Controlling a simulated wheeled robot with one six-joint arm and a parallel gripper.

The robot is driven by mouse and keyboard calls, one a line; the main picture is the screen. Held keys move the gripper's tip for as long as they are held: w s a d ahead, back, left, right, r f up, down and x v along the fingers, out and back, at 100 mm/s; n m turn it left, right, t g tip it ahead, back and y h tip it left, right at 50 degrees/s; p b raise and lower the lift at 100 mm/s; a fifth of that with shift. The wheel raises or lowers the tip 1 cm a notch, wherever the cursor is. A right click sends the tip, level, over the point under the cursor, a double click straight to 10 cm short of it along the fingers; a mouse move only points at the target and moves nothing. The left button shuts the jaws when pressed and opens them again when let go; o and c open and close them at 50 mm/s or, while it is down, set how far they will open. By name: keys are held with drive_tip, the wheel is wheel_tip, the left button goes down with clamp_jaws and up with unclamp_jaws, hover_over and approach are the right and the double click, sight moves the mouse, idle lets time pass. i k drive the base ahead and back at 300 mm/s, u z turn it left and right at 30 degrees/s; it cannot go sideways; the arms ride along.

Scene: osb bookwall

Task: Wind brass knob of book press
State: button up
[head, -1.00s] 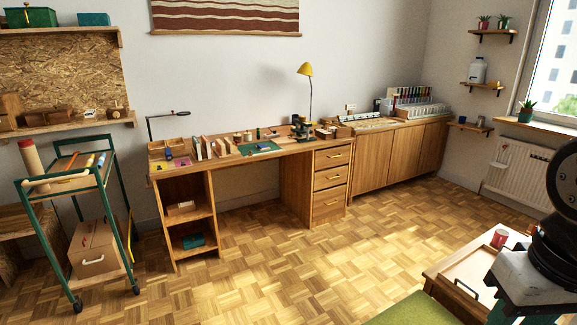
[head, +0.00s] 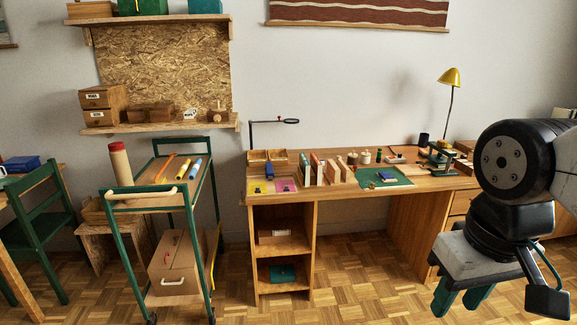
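A small dark green device (head: 438,155), which looks like the book press, stands on the right part of the wooden desk (head: 345,190), left of the lamp's foot. It is small in the head view, and I cannot make out its brass knob. My gripper (head: 457,303) hangs at the lower right, pointing down, with its two green fingers apart and nothing seen between them. It is well in front of the desk and not touching the press.
A green-framed trolley (head: 120,250) stands left of the desk, and a green chair (head: 40,235) further left. Books (head: 318,170), a green mat (head: 385,177) and a yellow lamp (head: 450,78) are on the desk. The parquet floor (head: 350,290) before the desk is clear.

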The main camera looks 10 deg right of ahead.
sight(441, 143)
drive_tip(key=z, duration=0.15)
drive_tip(key=i, duration=1.65)
drive_tip(key=z, duration=1.35)
drive_tip(key=i, duration=1.2)
drive_tip(key=z, duration=0.75)
